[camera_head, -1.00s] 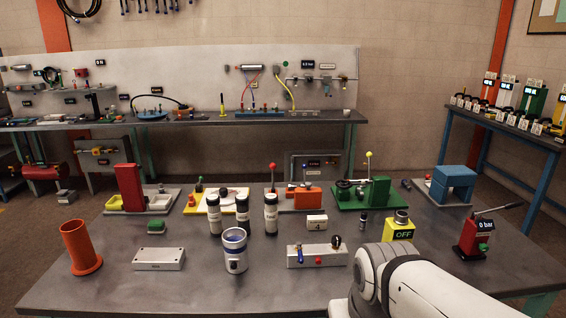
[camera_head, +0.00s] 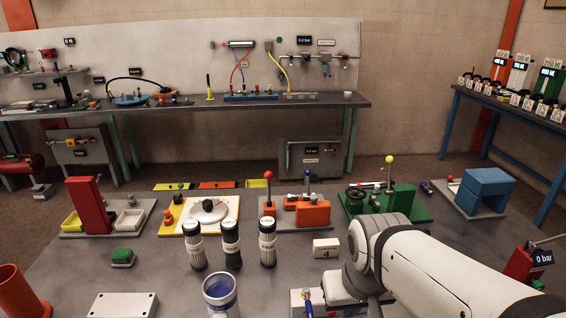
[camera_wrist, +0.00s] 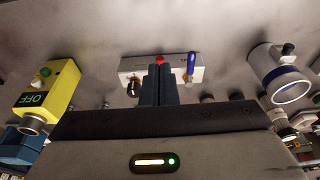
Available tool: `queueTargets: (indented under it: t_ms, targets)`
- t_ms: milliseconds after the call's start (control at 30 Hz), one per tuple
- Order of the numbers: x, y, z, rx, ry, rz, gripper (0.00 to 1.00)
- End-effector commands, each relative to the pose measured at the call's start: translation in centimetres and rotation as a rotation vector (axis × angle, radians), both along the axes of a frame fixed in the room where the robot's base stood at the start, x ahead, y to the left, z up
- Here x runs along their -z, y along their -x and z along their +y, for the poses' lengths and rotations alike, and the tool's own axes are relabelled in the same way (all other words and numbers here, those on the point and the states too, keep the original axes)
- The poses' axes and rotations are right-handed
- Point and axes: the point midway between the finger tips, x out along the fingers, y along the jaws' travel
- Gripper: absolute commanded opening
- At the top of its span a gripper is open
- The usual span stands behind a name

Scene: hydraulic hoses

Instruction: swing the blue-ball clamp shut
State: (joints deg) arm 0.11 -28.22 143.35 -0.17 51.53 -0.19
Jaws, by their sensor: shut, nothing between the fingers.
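The blue-ball clamp shows in the head view as a short upright lever with a blue ball (camera_head: 307,173) on top. It stands behind an orange block (camera_head: 313,214) on a grey plate (camera_head: 278,222). A red-ball lever (camera_head: 268,177) stands upright on the same plate, to the left. My gripper (camera_wrist: 158,68) shows in the wrist view with its dark blue fingers together and nothing between them. In the head view my arm comes in from the lower right and the fingertips are not visible. The gripper is in front of the clamp fixture, apart from it. The clamp's jaw detail is too small to tell.
The wrist view shows a grey valve block (camera_wrist: 190,62), a white cup (camera_wrist: 276,75) and a yellow OFF box (camera_wrist: 62,80).

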Motion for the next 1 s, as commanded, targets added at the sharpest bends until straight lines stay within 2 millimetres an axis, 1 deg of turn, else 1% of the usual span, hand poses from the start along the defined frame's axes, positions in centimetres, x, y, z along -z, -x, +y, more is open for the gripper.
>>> queueTargets:
  t_ms: [233, 267, 367, 400, 467, 500, 567, 600, 667, 700, 767, 800, 867, 900, 1000]
  targets:
    - [-0.1, -0.2, 0.0, -0.003, 0.002, -0.001, 0.00]
    - [-0.3, -0.5, 0.0, -0.005, 0.003, -0.003, 0.00]
    - [-1.4, -2.6, -0.2, -0.025, 0.019, -0.014, 0.00]
    - [-2.0, -3.9, -0.5, -0.035, 0.032, -0.022, 0.00]
    - [-3.2, -6.6, -0.5, -0.063, 0.053, -0.037, 0.00]
    - [-4.0, -8.7, -0.4, -0.086, 0.071, -0.050, 0.00]
    - [-5.3, -12.2, -0.2, -0.123, 0.099, -0.071, 0.00]
    - [-6.0, -14.7, 0.0, -0.148, 0.117, -0.085, 0.00]
    - [-6.8, -18.3, 0.4, -0.187, 0.146, -0.108, 0.00]
    - [-7.3, -20.7, 0.7, -0.213, 0.167, -0.123, 0.00]
    - [-7.9, -24.2, 1.3, -0.250, 0.196, -0.146, 0.00]
    - [-8.2, -26.6, 1.8, -0.274, 0.215, -0.161, 0.00]
    - [-8.4, -30.0, 2.5, -0.312, 0.244, -0.184, 0.00]
    - [-8.4, -32.0, 3.0, -0.334, 0.262, -0.198, 0.00]
    - [-8.3, -36.5, 4.3, -0.383, 0.300, -0.230, 0.00]
